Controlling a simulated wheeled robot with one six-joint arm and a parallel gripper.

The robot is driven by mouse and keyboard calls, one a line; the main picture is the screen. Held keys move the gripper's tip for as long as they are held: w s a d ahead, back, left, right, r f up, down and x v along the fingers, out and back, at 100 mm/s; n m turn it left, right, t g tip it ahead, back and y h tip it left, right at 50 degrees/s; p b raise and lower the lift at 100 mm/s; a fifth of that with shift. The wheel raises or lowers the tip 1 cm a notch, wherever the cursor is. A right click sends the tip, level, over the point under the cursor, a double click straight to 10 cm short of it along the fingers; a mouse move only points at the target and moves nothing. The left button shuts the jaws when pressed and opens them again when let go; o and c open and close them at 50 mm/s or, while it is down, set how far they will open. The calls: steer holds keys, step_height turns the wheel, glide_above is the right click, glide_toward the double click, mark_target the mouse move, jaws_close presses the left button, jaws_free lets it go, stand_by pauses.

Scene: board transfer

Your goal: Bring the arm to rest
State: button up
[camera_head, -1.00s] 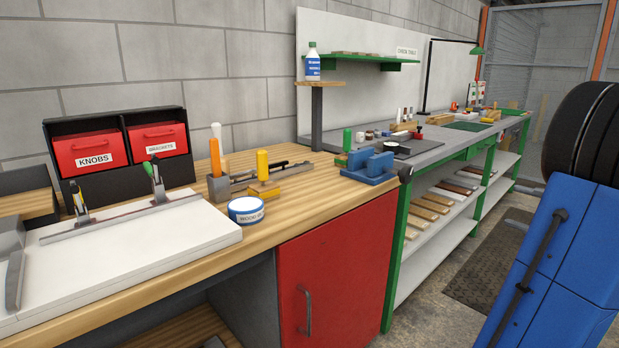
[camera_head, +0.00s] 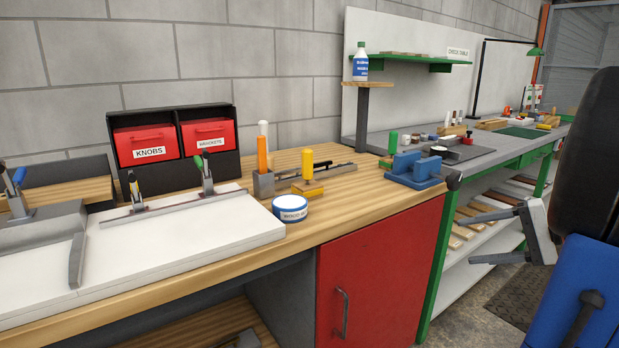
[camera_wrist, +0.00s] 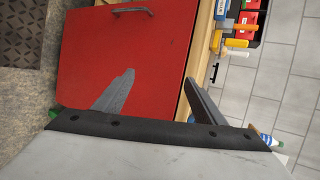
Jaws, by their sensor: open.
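My gripper (camera_head: 488,238) is at the right of the head view, in front of the green-legged bench. Its two grey fingers point left and are spread apart with nothing between them. In the wrist view my gripper (camera_wrist: 158,95) is also open and empty. Beyond its fingers are the red cabinet door (camera_wrist: 125,60) and the wooden bench edge. The blue and black parts of my own arm fill the right edge of the head view.
The wooden bench (camera_head: 345,215) holds a white board (camera_head: 190,240), a round tin (camera_head: 290,208), a blue block fixture (camera_head: 415,170) and red bins labelled KNOBS (camera_head: 146,145) and BRACKETS. The red door (camera_head: 375,270) is shut. Boards lie on the shelf under the green-framed bench (camera_head: 440,265).

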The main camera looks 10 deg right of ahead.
steer(key=s+a+f+n+g+h, duration=0.1)
steer(key=a+f+g, duration=0.1)
steer(key=a, duration=0.4)
steer(key=s+a+f+n+g+h, duration=0.1)
steer(key=a+f+n+g, duration=0.15)
steer(key=a, duration=0.45)
steer(key=s+a+f+n+h, duration=0.5)
steer(key=s+a+n+h, duration=0.2)
steer(key=s, duration=0.3)
steer(key=shift+s+a+f, duration=0.25)
steer(key=shift+a+f, duration=0.15)
steer(key=shift+a, duration=0.5)
